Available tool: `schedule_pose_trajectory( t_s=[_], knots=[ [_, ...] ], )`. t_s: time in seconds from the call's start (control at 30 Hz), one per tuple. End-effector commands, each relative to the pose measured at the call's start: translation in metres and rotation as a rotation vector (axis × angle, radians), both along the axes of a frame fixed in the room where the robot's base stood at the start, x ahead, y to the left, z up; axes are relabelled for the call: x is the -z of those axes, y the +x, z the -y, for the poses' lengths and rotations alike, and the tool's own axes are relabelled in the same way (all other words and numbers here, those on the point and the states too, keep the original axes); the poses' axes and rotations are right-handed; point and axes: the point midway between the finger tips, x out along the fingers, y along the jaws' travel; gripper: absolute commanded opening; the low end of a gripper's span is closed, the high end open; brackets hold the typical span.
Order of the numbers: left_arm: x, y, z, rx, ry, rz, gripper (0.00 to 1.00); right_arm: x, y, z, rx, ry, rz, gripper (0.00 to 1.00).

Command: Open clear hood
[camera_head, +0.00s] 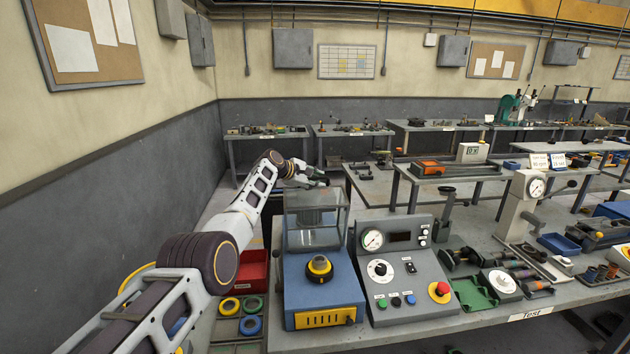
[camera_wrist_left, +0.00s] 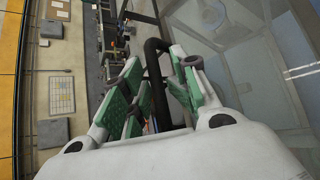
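The clear hood (camera_head: 316,238) is a see-through box with a grey frame on top of the blue press unit (camera_head: 322,284). It looks lowered, and its panels fill the right of the left wrist view (camera_wrist_left: 235,60). My left gripper (camera_head: 312,180) is at the hood's top back edge in the head view. In the left wrist view, its green-padded fingers (camera_wrist_left: 158,95) are apart, with a black bent bar (camera_wrist_left: 153,62) between them. The bar looks like the hood's handle. Gaps seem to show beside the bar. My right gripper is not in view.
A grey control panel (camera_head: 402,268) with a gauge and a red knob stands right of the press unit. A red bin (camera_head: 250,272) and coloured rings (camera_head: 251,325) lie left of it. A grey wall is on the far left. Other workbenches stand behind.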

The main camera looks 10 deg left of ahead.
Motion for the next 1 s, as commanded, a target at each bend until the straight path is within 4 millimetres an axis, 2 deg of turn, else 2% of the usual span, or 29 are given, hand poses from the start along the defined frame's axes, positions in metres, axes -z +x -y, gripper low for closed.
schedule_pose_trajectory(
  t_s=[0.53,1.0],
  knots=[
    [0.0,-0.001,-0.002,-0.001,0.0,-0.001,0.33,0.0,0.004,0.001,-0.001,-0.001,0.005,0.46],
    [-0.008,-0.008,-0.009,-0.001,-0.001,0.003,0.33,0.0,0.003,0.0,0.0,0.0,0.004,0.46]
  ],
)
